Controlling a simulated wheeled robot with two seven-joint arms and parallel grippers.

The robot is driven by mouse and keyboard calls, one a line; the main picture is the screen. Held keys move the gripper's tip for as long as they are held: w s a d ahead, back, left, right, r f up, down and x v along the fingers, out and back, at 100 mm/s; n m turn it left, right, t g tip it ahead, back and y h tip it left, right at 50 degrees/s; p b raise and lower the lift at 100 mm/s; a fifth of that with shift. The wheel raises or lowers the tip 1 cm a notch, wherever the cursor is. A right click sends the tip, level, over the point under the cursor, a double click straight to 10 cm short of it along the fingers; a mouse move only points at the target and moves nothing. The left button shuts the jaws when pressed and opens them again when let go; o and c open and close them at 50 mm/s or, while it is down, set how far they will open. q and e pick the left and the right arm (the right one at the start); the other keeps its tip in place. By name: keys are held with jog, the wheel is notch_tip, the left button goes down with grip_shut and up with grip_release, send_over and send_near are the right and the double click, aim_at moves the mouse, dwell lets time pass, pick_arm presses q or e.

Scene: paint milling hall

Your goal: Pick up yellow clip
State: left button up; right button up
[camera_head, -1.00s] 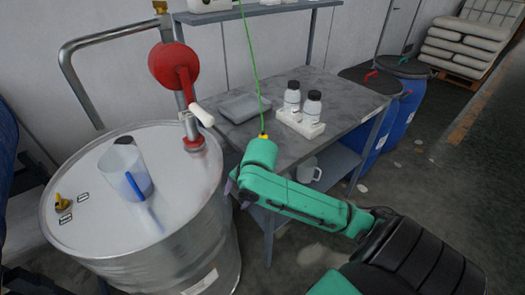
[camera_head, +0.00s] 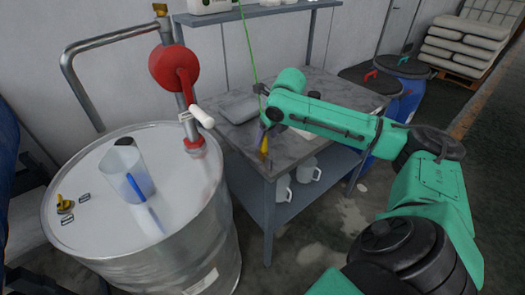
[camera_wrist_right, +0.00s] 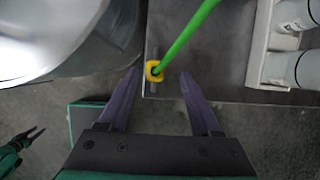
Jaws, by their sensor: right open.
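The yellow clip (camera_wrist_right: 154,71) hangs at the lower end of a green cord (camera_wrist_right: 186,38). In the head view the clip (camera_head: 264,144) shows in front of the near table edge, just below my right gripper (camera_head: 264,124). In the right wrist view my right gripper (camera_wrist_right: 160,76) is open, with the clip between its two purple fingertips, nearer the left one. No firm contact shows. A green arm with small dark fingers spread apart, my left gripper (camera_wrist_right: 30,138), shows at the lower left of the right wrist view.
A grey table (camera_head: 225,137) holds a grey tray (camera_head: 240,106) and white bottles (camera_wrist_right: 292,68) in a holder. A steel drum (camera_head: 95,225) with a jug (camera_head: 122,165) and red pump (camera_head: 174,66) stands left. Mugs (camera_head: 283,188) sit on the lower shelf.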

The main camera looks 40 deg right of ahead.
aim_at(263, 144)
jog(key=x, duration=0.4)
jog(key=shift+a+f+p, duration=0.15)
jog(key=shift+a+p, duration=0.15)
grip_shut()
notch_tip(263, 144, up, 20)
jog(key=shift+p, duration=0.45)
